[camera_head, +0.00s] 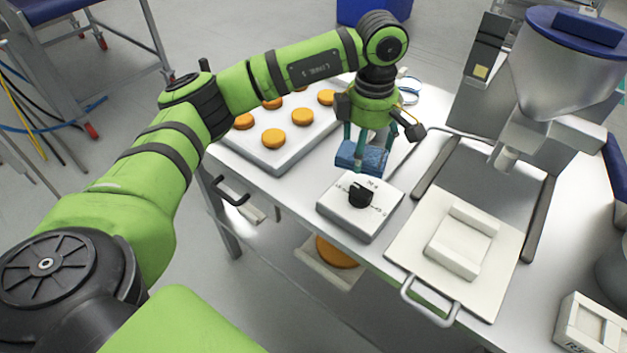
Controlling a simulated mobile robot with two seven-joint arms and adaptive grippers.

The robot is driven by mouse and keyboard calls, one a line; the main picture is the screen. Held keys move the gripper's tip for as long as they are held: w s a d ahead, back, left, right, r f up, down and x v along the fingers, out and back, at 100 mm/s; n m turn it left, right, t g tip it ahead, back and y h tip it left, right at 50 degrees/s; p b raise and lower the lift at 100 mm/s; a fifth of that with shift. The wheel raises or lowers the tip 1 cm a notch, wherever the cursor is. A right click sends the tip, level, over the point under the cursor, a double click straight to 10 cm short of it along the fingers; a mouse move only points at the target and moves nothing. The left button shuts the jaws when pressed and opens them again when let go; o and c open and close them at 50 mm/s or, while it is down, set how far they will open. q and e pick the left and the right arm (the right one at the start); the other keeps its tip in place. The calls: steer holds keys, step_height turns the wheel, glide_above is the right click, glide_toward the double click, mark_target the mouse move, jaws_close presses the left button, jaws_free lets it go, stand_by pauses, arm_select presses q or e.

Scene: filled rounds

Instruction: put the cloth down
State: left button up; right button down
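The blue cloth (362,157) is a small folded block in the fingers of my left gripper (361,143). The gripper points down and is shut on the cloth. The cloth appears to be above the far edge of a white box with a black knob (343,219); I cannot tell whether it touches anything. My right gripper is not in view.
A white tray (270,158) of several orange rounds lies behind and left. A metal hopper machine (565,75) stands at the right over a plate with a white mould (440,257). A white crate (592,325) sits at lower right. The table's front edge has handles.

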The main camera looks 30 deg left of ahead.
arm_select(q)
steer(key=w+a+n, duration=0.1)
steer(key=w+n, duration=0.3)
steer(key=n, duration=0.6)
steer(key=n+p, duration=0.3)
steer(key=n, duration=0.2)
glide_above(310, 177)
step_height(310, 177, down, 6)
steer(key=shift+w+r, duration=0.1)
steer(key=shift+w, duration=0.05)
steer(key=shift+f, duration=0.2)
steer(key=f, duration=0.3)
steer(key=shift+s+f+p, duration=0.1)
steer(key=shift+s+p, duration=0.1)
steer(key=shift+p, duration=0.15)
steer(key=shift+a+f, duration=0.1)
steer(key=shift+f, duration=0.35)
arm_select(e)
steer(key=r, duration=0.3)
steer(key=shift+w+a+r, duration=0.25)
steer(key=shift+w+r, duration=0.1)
arm_select(q)
steer(key=shift+f+m, duration=0.1)
steer(key=shift+m, duration=0.2)
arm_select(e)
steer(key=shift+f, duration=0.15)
